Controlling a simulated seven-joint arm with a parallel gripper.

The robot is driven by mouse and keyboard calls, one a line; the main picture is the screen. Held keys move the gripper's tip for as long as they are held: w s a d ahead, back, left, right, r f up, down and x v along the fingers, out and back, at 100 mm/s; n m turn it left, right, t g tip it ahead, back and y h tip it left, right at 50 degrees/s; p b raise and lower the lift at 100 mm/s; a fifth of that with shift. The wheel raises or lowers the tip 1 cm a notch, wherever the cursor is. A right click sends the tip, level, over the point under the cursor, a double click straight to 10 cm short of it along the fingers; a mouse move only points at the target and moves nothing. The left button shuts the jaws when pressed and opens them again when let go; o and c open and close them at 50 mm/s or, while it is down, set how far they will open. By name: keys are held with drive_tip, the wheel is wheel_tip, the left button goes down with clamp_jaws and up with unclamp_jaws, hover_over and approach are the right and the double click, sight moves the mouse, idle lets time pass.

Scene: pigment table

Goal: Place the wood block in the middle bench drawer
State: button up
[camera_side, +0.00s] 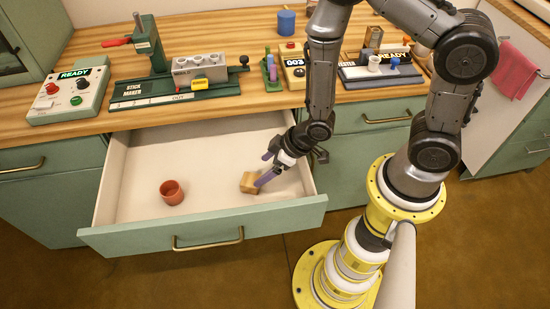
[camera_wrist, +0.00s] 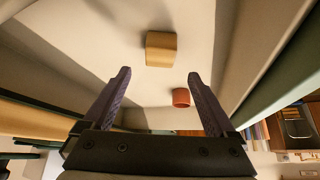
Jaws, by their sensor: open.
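The wood block (camera_side: 248,183) is light brown and is inside the open middle drawer (camera_side: 205,225), right of its centre. In the wrist view the block (camera_wrist: 161,49) lies ahead of my fingertips, apart from both fingers, against the pale drawer floor. It looks tilted in the side view; I cannot tell whether it lies flat. My gripper (camera_side: 264,170) reaches into the drawer from the right, just beside the block. In the wrist view my gripper (camera_wrist: 159,76) has its two purple fingers spread wide with nothing between them.
A red cup (camera_side: 172,192) stands in the left part of the drawer and also shows in the wrist view (camera_wrist: 181,97). The drawer floor between cup and block is clear. The benchtop (camera_side: 215,30) behind holds a green fixture (camera_side: 165,95) and a READY control box (camera_side: 70,93).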

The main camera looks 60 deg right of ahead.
drive_tip(key=s+d+r+m+h, duration=0.15)
drive_tip(key=d+r, duration=0.25)
drive_tip(key=r, duration=0.7)
drive_tip(key=s+d+r+m+h, duration=0.1)
drive_tip(key=s+d+r, duration=0.15)
drive_tip(key=r, duration=0.75)
drive_tip(key=s+d+r+m, duration=0.2)
drive_tip(key=s+r, duration=0.7)
drive_tip(key=s, duration=0.2)
drive_tip(key=shift+s+d, duration=0.15)
drive_tip(key=shift+d, duration=0.25)
